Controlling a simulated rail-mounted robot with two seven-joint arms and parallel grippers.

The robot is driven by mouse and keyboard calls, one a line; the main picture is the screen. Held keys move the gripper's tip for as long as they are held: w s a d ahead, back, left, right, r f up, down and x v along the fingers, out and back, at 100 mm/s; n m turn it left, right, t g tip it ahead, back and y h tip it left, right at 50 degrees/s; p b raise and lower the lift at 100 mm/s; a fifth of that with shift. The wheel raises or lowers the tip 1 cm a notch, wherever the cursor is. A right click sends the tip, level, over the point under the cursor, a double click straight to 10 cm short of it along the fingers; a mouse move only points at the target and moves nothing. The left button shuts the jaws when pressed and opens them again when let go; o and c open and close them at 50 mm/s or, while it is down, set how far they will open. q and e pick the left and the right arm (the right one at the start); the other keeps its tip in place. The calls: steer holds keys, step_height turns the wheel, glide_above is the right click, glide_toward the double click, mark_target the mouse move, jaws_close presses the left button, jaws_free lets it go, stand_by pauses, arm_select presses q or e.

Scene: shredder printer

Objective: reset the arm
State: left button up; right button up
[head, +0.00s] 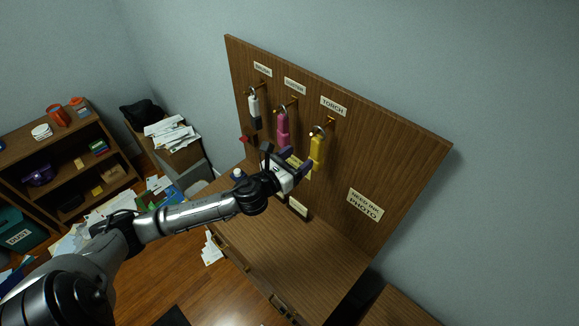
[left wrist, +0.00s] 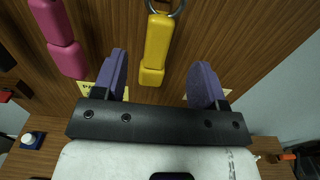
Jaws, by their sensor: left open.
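My left arm reaches in from the left in the head view. Its gripper (head: 293,163) is in front of the upright wooden board (head: 395,165), just below the hanging tags. In the left wrist view the two purple fingers (left wrist: 163,82) are spread apart with nothing between them. A yellow tag (head: 316,150) hangs from a hook under the TORCH label. In the left wrist view the yellow tag (left wrist: 157,42) hangs beyond the fingers, ahead of the gap. A pink tag (head: 283,128) hangs left of it. My right gripper is not in view.
A white tag (head: 254,111) hangs at the board's left. The desk top (head: 300,245) below is mostly bare. A shelf (head: 70,160) and a paper-topped cabinet (head: 178,150) stand at left, with papers scattered on the floor. A teal bin (head: 20,235) sits at far left.

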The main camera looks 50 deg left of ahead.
arm_select(q)
steer(key=shift+s+d, duration=0.1)
steer(key=shift+s, duration=1.35)
steer(key=s+a+f+n+g+y, duration=0.1)
steer(key=s+f+n+g+y, duration=0.15)
steer(key=n, duration=1.05)
steer(key=s+a+f+n+g+y, duration=0.1)
steer(key=s+a+n+g+y, duration=0.2)
steer(key=n, duration=1)
steer(key=s+d+f+n+g+h+p, duration=0.3)
steer(key=s+d+g+p, duration=0.1)
steer(key=s+d, duration=0.6)
steer(key=s+d+f+n+g+h+p, duration=0.3)
steer(key=s+d+n+g+p, duration=0.1)
steer(key=s+d, duration=0.6)
steer(key=s+g, duration=0.1)
steer(key=s, duration=0.2)
steer(key=shift+h, duration=0.35)
